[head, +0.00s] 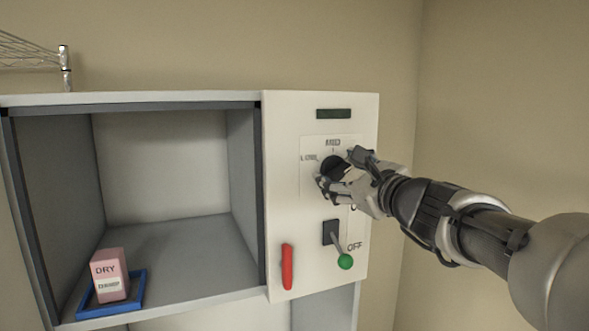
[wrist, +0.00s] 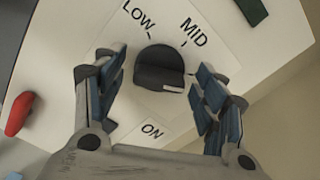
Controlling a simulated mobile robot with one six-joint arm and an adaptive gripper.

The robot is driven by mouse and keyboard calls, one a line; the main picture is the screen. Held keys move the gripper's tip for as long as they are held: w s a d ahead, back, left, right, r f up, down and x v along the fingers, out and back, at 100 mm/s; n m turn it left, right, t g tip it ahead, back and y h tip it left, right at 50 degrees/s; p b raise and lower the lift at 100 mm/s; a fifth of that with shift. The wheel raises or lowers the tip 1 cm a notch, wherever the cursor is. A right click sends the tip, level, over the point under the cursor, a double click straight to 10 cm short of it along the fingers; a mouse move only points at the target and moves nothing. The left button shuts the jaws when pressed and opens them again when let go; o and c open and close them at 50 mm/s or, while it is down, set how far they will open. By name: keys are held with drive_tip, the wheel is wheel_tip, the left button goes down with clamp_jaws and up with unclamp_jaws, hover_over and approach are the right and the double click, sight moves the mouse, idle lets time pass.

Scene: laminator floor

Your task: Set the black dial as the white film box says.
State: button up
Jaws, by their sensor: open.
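The black dial (head: 333,166) is on the white panel right of the open bay. LOW is at its left and MID above it; the area to its right is hidden by my gripper. In the wrist view the dial (wrist: 160,68) has a pale mark at its lower right edge, turned away from LOW and MID. My gripper (head: 340,176) is open at the dial, its fingers (wrist: 155,92) on either side with gaps visible between them and the dial. No white film box shows in either view.
A pink box (head: 108,272) labelled DRY, with a pale DAMP label, stands in a blue tray (head: 142,290) in the bay. Below the dial, a green-knobbed lever (head: 345,261) tilts toward OFF. A red handle (head: 287,267) is lower left on the panel. A wire rack (head: 30,52) is upper left.

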drive_tip(key=shift+s, duration=0.2)
drive_tip(key=shift+c, duration=0.4)
drive_tip(key=shift+w, duration=0.1)
drive_tip(key=c, duration=1)
